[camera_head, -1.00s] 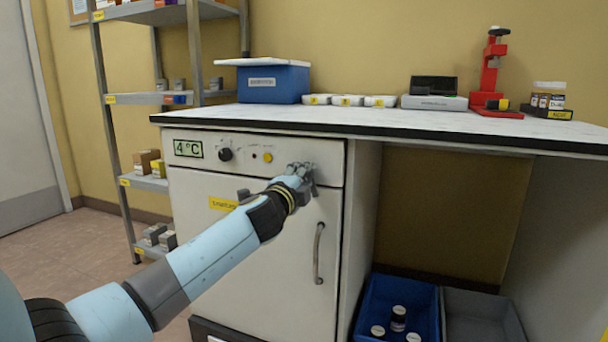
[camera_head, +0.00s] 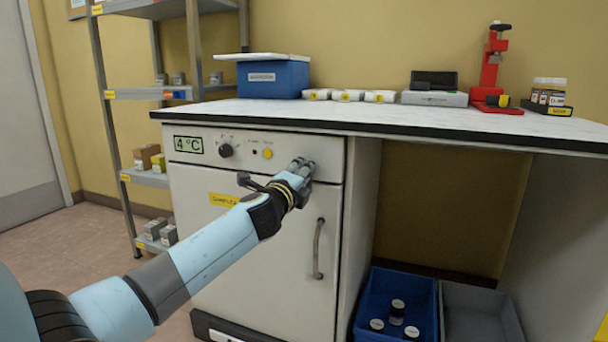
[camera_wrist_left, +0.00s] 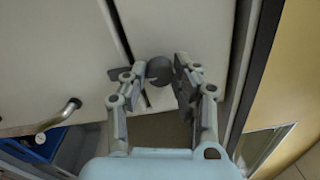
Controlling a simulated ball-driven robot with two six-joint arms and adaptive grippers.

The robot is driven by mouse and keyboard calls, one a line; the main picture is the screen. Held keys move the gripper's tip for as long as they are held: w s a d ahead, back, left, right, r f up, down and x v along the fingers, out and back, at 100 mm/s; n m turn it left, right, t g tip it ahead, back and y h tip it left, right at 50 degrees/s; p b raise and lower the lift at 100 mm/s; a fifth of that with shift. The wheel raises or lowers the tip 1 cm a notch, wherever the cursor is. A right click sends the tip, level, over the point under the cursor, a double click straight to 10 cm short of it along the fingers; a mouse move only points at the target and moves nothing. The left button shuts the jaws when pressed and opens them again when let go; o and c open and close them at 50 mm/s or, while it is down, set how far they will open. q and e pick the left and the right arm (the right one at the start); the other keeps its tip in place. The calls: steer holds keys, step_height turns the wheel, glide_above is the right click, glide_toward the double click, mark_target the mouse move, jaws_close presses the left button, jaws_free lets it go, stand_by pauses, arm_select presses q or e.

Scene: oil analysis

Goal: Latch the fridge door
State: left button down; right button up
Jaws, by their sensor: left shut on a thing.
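The fridge (camera_head: 260,265) stands under the worktop, with its white door closed flush, as far as I can see, below the control panel. My left gripper (camera_head: 303,168) is at the upper right of the door, by the seam under the panel. In the left wrist view, my left gripper (camera_wrist_left: 160,74) is shut on a dark round latch knob (camera_wrist_left: 160,69) beside the seam. The head view hides the knob behind the fingers. The door handle (camera_head: 318,248) is a vertical bar below the gripper, apart from it. My right gripper is not in view.
The panel carries a 4 °C display (camera_head: 188,145), a black dial (camera_head: 225,150) and a yellow button (camera_head: 267,154). The worktop (camera_head: 330,112) overhangs above. A blue crate (camera_head: 362,300) with bottles stands right of the fridge. A shelf rack (camera_head: 107,110) stands at left.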

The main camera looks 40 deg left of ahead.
arm_select(q)
steer(key=shift+f, duration=0.15)
steer(key=c, duration=1)
jaws_free()
steer(key=shift+c, duration=0.2)
steer(key=shift+s, duration=0.1)
steer(key=v, duration=1.1)
steer(key=shift+s+d, duration=0.2)
steer(key=shift+s, duration=0.2)
